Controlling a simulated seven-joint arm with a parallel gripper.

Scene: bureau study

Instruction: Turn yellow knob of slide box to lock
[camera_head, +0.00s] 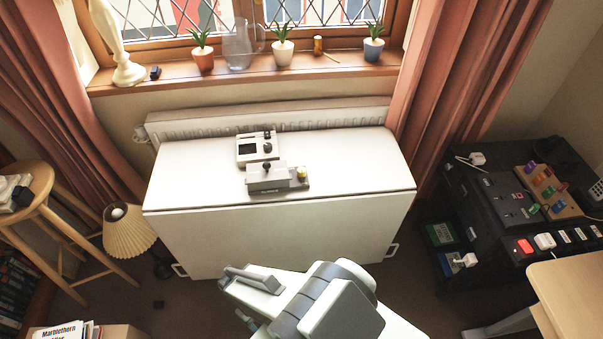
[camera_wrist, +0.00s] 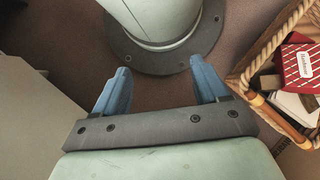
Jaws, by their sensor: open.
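The slide box (camera_head: 268,186) is a grey box with a paler raised block, on the white table near its front edge. Its small yellow knob (camera_head: 301,172) is at the right end, and a dark ball-topped lever stands on the block. The knob's turn position is too small to tell. My gripper (camera_wrist: 160,78) is open and empty in the wrist view, its two blue fingers apart above the brown floor. My arm is low in front of the table in the head view, well away from the slide box. The slide box is not in the wrist view.
A second grey device (camera_head: 246,152) with dark knobs stands just behind the slide box. The white table (camera_head: 190,178) is otherwise clear. A lamp (camera_head: 129,229) and stool (camera_head: 36,190) stand left. A black unit (camera_head: 470,205) stands right. A basket (camera_wrist: 252,78) is beside my gripper.

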